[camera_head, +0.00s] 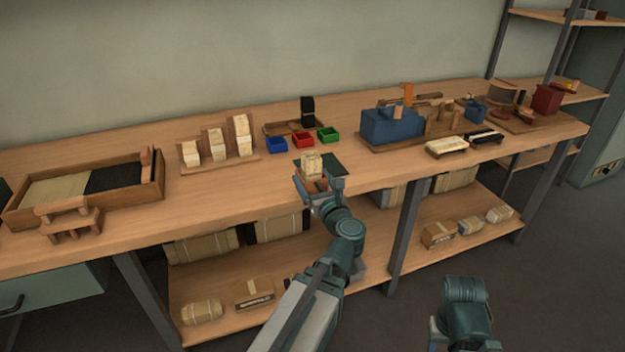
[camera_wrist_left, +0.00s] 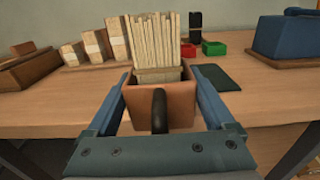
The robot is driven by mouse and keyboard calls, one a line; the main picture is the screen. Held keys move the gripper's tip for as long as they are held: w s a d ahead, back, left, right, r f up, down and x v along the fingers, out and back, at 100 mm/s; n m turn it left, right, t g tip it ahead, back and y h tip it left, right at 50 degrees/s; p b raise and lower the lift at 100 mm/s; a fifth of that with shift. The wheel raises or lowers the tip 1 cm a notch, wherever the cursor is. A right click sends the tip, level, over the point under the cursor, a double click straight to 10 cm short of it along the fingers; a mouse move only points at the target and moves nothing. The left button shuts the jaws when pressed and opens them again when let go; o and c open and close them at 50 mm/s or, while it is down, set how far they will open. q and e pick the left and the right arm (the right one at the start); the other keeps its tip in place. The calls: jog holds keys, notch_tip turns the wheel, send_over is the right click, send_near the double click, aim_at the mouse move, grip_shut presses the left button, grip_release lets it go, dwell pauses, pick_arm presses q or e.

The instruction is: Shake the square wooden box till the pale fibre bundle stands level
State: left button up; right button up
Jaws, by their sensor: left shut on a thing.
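The square wooden box (camera_wrist_left: 181,112) is between the two blue fingers of my left gripper (camera_wrist_left: 160,98), which is shut on it. In the head view my left gripper (camera_head: 319,190) holds the box at the table's front edge. The pale fibre bundle (camera_wrist_left: 153,45) stands upright in the box and rises well above its rim. Its strand tops look uneven in the wrist view, some higher than others. The bundle also shows in the head view (camera_head: 312,165). Its lower end is hidden in the box. My right gripper is not in view, only part of that arm.
A dark green mat (camera_head: 334,163) lies just behind the box. Blue (camera_head: 277,145), red (camera_head: 302,140) and green (camera_head: 328,135) bins stand farther back. A stepped stand of pale bundles (camera_head: 217,146) is left, a blue block (camera_head: 392,127) right. The table front between is clear.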

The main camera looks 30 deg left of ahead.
aim_at(314, 173)
pick_arm(q)
jog(key=shift+r+p, duration=1.75)
jog(key=shift+p, duration=0.15)
notch_tip(314, 173, down, 4)
jog(key=b, duration=0.3)
jog(key=shift+r+b, duration=0.1)
jog(key=shift+b, duration=0.25)
notch_tip(314, 173, up, 4)
jog(key=p, duration=0.3)
jog(key=shift+p, duration=0.3)
jog(key=shift+f, duration=0.3)
